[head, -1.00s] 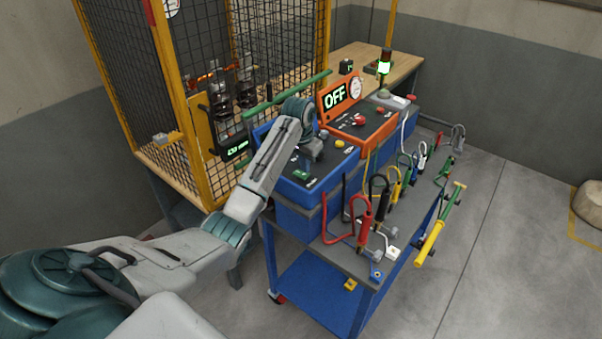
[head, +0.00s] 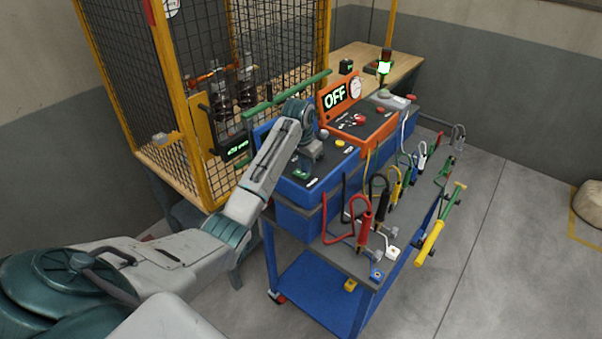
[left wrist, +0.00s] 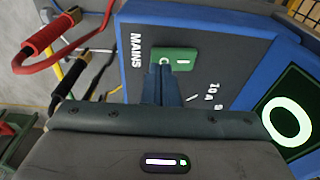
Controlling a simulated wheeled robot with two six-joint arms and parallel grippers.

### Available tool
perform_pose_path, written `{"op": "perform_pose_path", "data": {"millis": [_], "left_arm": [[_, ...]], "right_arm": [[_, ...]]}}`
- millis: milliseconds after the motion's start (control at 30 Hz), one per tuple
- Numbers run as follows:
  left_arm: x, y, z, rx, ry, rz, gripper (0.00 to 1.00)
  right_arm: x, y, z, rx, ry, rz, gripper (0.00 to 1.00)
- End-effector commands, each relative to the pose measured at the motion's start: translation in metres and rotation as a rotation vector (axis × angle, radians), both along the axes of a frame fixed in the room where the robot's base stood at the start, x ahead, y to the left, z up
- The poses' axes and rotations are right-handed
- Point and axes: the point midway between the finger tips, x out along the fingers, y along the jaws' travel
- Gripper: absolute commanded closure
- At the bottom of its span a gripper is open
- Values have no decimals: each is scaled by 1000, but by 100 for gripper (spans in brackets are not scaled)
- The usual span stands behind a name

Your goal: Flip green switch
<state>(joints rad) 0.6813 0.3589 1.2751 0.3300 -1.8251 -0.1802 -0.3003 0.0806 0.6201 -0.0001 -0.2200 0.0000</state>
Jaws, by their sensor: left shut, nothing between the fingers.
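The green switch plate (head: 301,174) is on the sloped top of the blue control box (head: 322,178). In the left wrist view the green plate (left wrist: 184,61) carries a white mark and sits beside the word MAINS. My left gripper (head: 306,163) points down right at the plate, its fingers shut and empty. In the left wrist view the fingertips (left wrist: 161,68) overlap the left part of the plate and hide it. I cannot tell whether they touch the switch or which way it is set. My right gripper is not in view.
An orange box (head: 372,135) with an OFF display stands just behind. A yellow knob (head: 339,143) is close by on the blue box. Coloured leads, red (head: 325,225) and black, stand at the trolley's front. A mesh cage (head: 200,120) rises at the left.

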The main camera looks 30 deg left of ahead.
Motion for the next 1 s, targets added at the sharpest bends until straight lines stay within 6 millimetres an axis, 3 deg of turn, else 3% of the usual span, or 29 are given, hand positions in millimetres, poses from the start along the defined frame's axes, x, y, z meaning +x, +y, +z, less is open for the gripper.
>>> {"op": "perform_pose_path", "data": {"millis": [800,1000], "left_arm": [[0,0,-13,0,0,0,100],[0,0,-5,0,-1,0,100]], "right_arm": [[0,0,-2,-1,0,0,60],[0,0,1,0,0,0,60]]}}
